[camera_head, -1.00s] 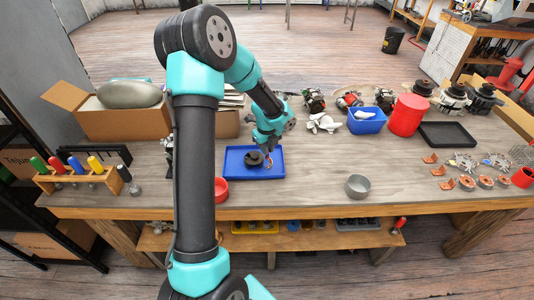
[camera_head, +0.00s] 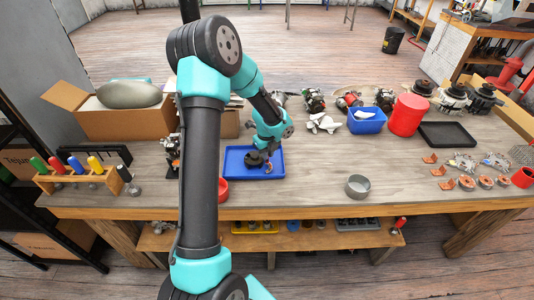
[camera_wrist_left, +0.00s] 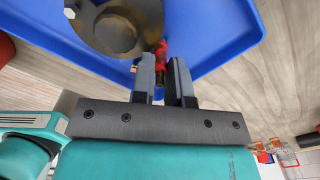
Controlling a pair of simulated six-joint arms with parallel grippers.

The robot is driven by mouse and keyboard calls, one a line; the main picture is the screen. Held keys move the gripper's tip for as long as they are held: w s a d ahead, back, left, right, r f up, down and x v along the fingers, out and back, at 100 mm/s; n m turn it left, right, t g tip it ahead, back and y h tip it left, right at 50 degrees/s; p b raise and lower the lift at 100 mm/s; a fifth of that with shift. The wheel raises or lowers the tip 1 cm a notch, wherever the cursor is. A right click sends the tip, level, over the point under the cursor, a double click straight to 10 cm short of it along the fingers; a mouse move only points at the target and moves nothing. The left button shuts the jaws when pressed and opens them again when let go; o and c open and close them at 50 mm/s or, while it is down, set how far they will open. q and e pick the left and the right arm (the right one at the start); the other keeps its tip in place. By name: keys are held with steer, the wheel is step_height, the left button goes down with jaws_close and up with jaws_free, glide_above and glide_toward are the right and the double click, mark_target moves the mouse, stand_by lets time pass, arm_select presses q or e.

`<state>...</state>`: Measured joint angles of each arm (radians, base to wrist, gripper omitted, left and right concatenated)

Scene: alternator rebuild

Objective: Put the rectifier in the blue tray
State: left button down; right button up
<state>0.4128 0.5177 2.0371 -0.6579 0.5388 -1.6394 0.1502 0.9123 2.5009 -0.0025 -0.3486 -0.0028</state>
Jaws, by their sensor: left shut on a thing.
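The blue tray (camera_head: 235,173) lies on the bench in front of my left arm and fills much of the left wrist view (camera_wrist_left: 215,30). My left gripper (camera_head: 267,166) is over the right part of the tray, pointing down. In the wrist view its fingers (camera_wrist_left: 166,78) are shut on a small red and copper-coloured part (camera_wrist_left: 160,50), which I take to be the rectifier. Most of it is hidden by the fingers, and I cannot tell whether it touches the tray floor. A dark round part (camera_head: 254,158) sits in the tray beside the gripper. My right gripper is not in view.
A red ring-shaped dish (camera_head: 220,190) stands close to the tray's left front. A grey metal cup (camera_head: 358,186) stands to the right. Several copper-coloured parts (camera_head: 447,184) lie at the right end. A blue bin (camera_head: 366,122) and red canister (camera_head: 407,115) stand behind.

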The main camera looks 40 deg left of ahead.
arm_select(q)
steer(key=c, duration=1.4)
jaws_free()
steer(key=shift+f, duration=0.1)
step_height(320, 180, up, 12)
